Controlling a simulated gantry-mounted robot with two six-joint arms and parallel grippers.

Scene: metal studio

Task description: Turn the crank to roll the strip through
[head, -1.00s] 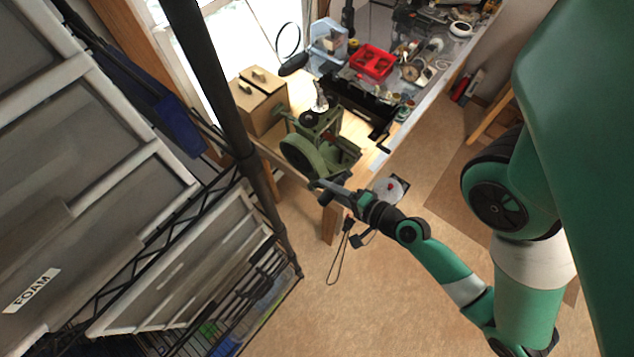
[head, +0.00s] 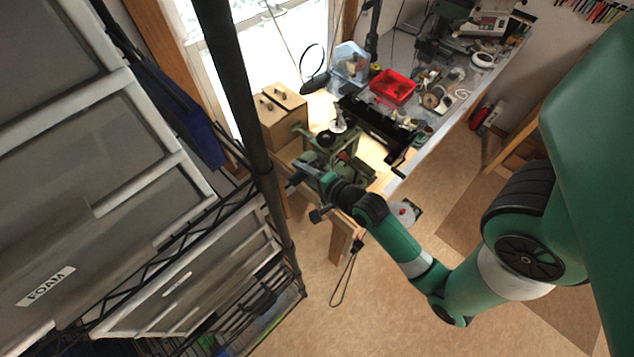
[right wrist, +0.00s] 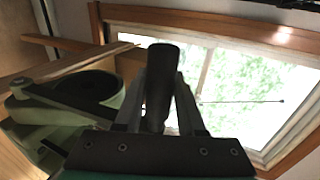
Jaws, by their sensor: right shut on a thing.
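The green rolling machine (head: 345,145) stands on the corner of the wooden bench. It also shows at the left of the right wrist view, with a round dark-centred part (right wrist: 90,92). My right gripper (head: 303,172) is at the machine's near left side. In the right wrist view, it is shut on a dark cylindrical handle (right wrist: 162,75), which points up between the fingers. My arm and gripper cover part of the machine's near side in the head view. I cannot make out the strip. My left gripper is not in view.
A wooden box (head: 283,112) sits beside the machine. A black tool with a crank (head: 378,125) and a red bin (head: 392,87) are on the bench to the right. A wire rack with large drawers (head: 110,160) fills the left. Open floor lies in front.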

